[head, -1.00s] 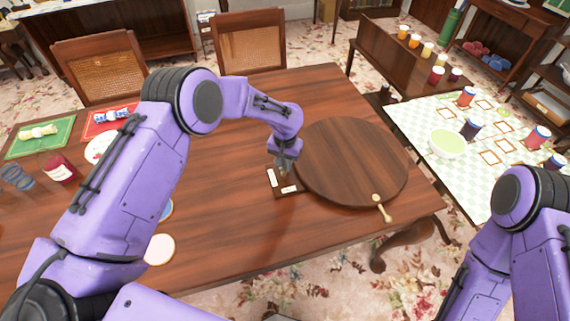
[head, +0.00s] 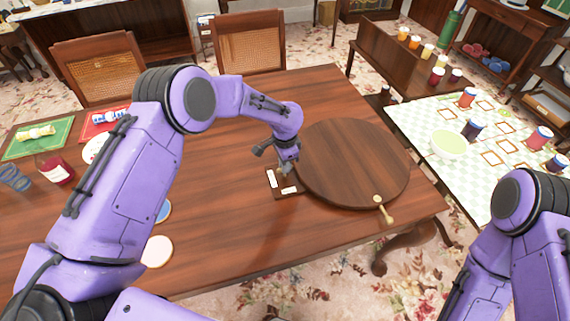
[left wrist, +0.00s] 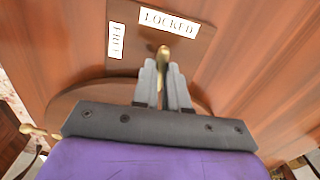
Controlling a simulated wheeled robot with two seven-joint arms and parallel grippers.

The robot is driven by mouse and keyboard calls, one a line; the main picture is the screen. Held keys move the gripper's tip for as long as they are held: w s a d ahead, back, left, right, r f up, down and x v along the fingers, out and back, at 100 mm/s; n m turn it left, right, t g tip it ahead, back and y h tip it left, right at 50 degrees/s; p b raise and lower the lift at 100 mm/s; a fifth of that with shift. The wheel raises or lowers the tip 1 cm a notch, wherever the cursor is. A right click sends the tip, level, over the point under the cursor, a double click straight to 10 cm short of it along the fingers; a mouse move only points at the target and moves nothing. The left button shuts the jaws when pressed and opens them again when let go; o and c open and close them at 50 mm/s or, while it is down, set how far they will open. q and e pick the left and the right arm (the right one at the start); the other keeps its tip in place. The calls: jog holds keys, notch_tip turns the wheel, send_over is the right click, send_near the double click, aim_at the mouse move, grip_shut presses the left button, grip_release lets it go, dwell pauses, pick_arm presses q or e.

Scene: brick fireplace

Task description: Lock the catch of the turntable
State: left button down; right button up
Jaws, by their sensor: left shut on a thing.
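The round wooden turntable (head: 352,165) lies on the table. Its catch plate (head: 283,195) sits at its left edge, with two white labels. In the left wrist view the LOCKED label (left wrist: 169,21) and a second, sideways label (left wrist: 115,40) show on the plate. My left gripper (head: 288,170) is over the plate's upper edge. In the wrist view its fingers (left wrist: 162,75) are shut on the brass catch lever (left wrist: 163,54), whose tip points toward the LOCKED label. The lever's base is hidden by the fingers. My right gripper is out of view.
A brass-coloured handle (head: 384,211) sticks out at the turntable's front right. The table's front middle is clear. A checked-cloth table (head: 420,115) with a bowl (head: 448,144) stands to the right.

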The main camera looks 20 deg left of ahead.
pick_arm(q)
jog(key=shift+w+r+m, duration=0.1)
jog(key=shift+r+m, duration=0.05)
jog(key=shift+m, duration=0.45)
jog(key=c, duration=1.2)
grip_release()
jog(key=shift+o, duration=0.2)
notch_tip(320, 180, up, 10)
jog(key=b, duration=0.2)
jog(key=shift+r, duration=0.25)
